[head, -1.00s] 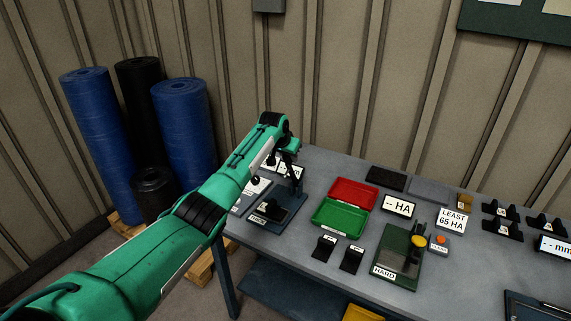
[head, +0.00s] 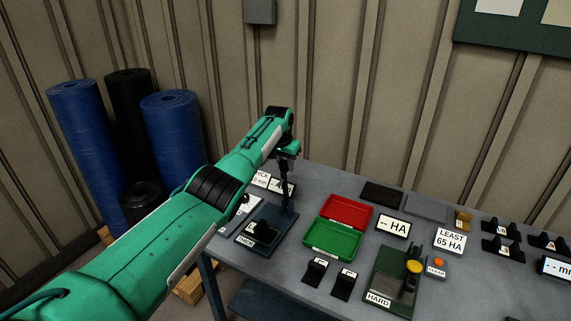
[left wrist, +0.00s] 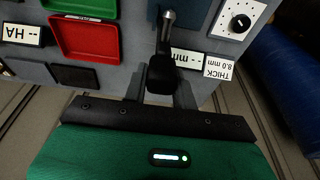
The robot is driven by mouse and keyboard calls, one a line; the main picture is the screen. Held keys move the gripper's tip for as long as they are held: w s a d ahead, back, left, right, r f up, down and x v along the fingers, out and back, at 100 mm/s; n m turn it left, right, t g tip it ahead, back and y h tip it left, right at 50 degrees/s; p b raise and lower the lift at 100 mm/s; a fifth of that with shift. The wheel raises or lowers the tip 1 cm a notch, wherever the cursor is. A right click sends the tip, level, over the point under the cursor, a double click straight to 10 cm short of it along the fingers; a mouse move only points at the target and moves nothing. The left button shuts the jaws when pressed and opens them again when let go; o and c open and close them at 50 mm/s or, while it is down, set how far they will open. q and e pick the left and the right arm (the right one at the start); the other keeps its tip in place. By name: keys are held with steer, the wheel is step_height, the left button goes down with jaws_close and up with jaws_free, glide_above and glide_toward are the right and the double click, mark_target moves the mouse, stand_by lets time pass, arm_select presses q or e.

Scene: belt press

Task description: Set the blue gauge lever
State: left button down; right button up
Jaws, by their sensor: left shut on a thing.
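The blue gauge stand (head: 265,232) is on the left end of the table, with a label on its front edge and a dark post at its back. My left gripper (head: 287,160) is above the back of the stand, coming in from the left. In the left wrist view its fingers (left wrist: 160,88) are shut on a black grip (left wrist: 162,74), which looks like the gauge lever's handle. A silver-tipped rod (left wrist: 168,20) shows just beyond it. The exact lever angle is hard to tell. My right gripper is not in view.
A red tray (head: 346,211) and a green tray (head: 332,240) are right of the stand. A THICK 8.0 mm card (left wrist: 217,67) and a mm display (left wrist: 188,58) are near the gauge. A green hardness tester (head: 384,278) is farther right. Blue rolls (head: 173,135) stand left.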

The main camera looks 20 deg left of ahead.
arm_select(q)
steer(key=c, duration=1.3)
jaws_free()
steer(key=shift+o, duration=0.9)
steer(key=shift+w+f, duration=0.1)
steer(key=shift+w, duration=0.05)
steer(key=shift+v, duration=0.8)
steer(key=b+v, duration=0.4)
steer(key=v, duration=0.8)
